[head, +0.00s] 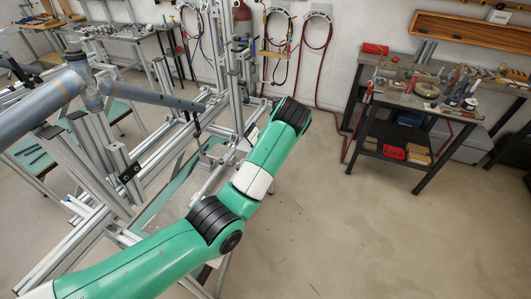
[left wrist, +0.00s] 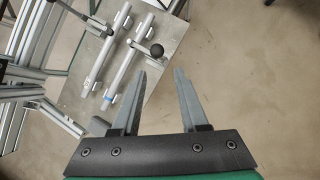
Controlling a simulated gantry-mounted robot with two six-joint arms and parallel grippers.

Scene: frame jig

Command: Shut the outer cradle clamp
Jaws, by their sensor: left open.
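A clamp lever with a black ball knob (left wrist: 157,50) lies just beyond the left fingertip; I see no contact. Two pale tubes or bars (left wrist: 105,48) lie side by side on the plate. A second lever with a dark grip (left wrist: 75,12) is at upper left. I cannot tell whether the ball-knob clamp is fully open. In the head view my green left arm reaches beside the jig (head: 225,95), and its fingers are hidden.
Aluminium rails (head: 75,225) and a large grey tube frame (head: 145,95) fill the left. A workbench with tools (head: 430,100) stands at right. Hoses (head: 316,45) hang on the back wall. The floor (head: 360,230) at lower right is clear.

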